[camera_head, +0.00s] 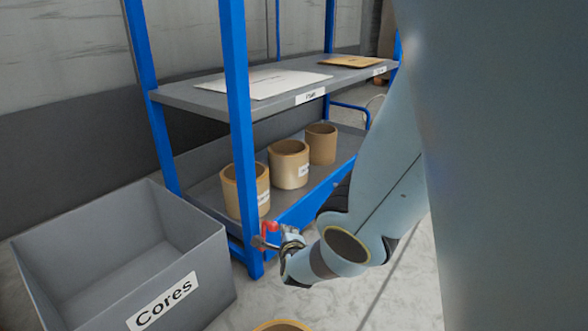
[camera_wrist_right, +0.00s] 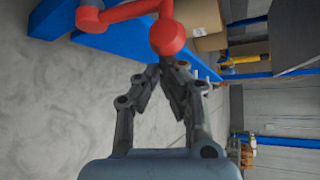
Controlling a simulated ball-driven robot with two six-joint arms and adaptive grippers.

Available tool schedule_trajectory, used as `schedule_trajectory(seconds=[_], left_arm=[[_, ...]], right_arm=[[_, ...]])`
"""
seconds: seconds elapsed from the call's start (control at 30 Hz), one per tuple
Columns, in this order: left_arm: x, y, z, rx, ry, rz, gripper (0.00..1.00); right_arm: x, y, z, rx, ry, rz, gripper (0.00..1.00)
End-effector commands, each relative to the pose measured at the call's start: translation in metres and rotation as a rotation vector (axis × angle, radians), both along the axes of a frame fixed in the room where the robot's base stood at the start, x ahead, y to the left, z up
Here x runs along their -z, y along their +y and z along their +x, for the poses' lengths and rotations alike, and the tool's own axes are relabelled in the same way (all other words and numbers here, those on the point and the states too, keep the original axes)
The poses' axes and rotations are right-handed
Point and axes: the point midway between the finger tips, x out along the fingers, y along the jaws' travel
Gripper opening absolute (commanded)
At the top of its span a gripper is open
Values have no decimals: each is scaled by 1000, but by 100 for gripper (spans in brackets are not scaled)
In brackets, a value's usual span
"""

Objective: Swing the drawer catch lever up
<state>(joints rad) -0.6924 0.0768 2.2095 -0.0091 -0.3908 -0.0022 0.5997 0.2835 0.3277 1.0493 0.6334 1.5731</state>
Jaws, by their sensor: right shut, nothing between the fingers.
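The red catch lever (camera_head: 270,231) sits at the front corner of the blue rack's lower drawer, by the blue post. In the right wrist view the lever (camera_wrist_right: 120,14) shows as a red bar with a round red knob (camera_wrist_right: 167,36) at its end. My right gripper (camera_head: 283,240) is at the lever. In the right wrist view its fingertips (camera_wrist_right: 160,70) are together just below the knob, with nothing seen between them. I cannot tell whether they touch the knob. My left gripper is not in view.
The drawer (camera_head: 308,201) holds three brown cores (camera_head: 289,164). A grey bin (camera_head: 118,262) labelled Cores stands at the left on the floor. A shelf (camera_head: 205,97) with flat sheets is above. Another core (camera_head: 282,326) shows at the bottom edge.

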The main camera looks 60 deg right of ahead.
Motion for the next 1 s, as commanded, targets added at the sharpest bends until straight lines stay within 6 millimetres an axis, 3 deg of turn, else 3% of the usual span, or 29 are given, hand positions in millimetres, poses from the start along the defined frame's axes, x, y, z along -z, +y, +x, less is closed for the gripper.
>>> schedule_trajectory(seconds=[0.4,1.0], left_arm=[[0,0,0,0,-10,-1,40],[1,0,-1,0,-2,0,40]], right_arm=[[-4,12,0,2,4,-56,0],[-4,14,0,2,5,-55,0]])
